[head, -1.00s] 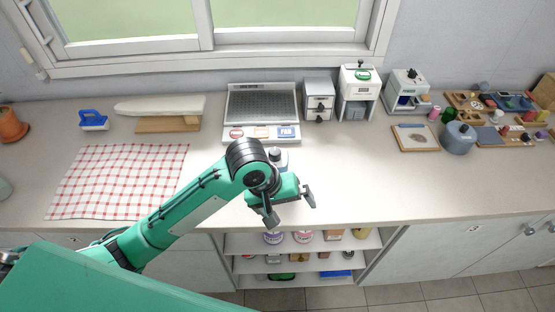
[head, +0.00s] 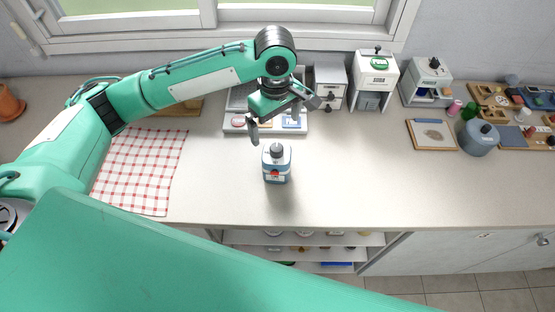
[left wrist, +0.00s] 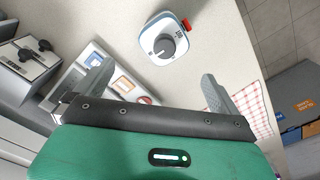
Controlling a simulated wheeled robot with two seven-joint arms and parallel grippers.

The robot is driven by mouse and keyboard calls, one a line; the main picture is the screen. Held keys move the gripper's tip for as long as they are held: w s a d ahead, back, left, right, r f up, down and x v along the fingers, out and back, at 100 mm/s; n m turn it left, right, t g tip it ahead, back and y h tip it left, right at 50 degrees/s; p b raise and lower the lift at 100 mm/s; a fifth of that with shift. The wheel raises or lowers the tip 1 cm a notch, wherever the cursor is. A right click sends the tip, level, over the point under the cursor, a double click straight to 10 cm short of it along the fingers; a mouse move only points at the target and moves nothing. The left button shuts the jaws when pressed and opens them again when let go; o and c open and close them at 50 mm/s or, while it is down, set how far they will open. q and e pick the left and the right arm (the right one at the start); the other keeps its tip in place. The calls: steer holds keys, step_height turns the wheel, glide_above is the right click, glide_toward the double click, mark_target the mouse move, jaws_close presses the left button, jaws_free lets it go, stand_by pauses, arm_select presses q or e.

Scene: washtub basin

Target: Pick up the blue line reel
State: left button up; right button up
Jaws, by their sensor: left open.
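A small white-topped device with blue sides, a dark knob and a red button (head: 277,164) stands upright on the counter. It also shows in the left wrist view (left wrist: 164,40), beyond the fingertips. No thing is plainly a blue line reel; I cannot tell whether this device is it. My left gripper (head: 278,122) is open and empty, above the counter and behind the device in the head view, apart from it. Its two spread fingers show in the left wrist view (left wrist: 153,82). My right gripper is not in view.
A tray with cards (head: 236,124) lies behind the device, partly hidden by my gripper. A drawer box (head: 330,84) and white machines (head: 375,75) stand at the back. A checked cloth (head: 138,170) lies left. The counter right of the device is clear.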

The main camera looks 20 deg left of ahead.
mark_target(276, 155)
arm_select(q)
step_height(276, 155, down, 6)
steer(key=shift+r+p, duration=0.25)
steer(key=shift+p, duration=0.15)
steer(key=f, duration=0.1)
steer(key=f+p, duration=0.1)
steer(key=f, duration=0.1)
steer(key=s+f+p, duration=0.1)
steer(key=shift+d+f, duration=0.25)
steer(key=shift+f, duration=0.6)
steer(key=c, duration=1)
steer(key=shift+c, duration=0.5)
steer(key=shift+r, duration=0.1)
steer(key=shift+r, duration=0.1)
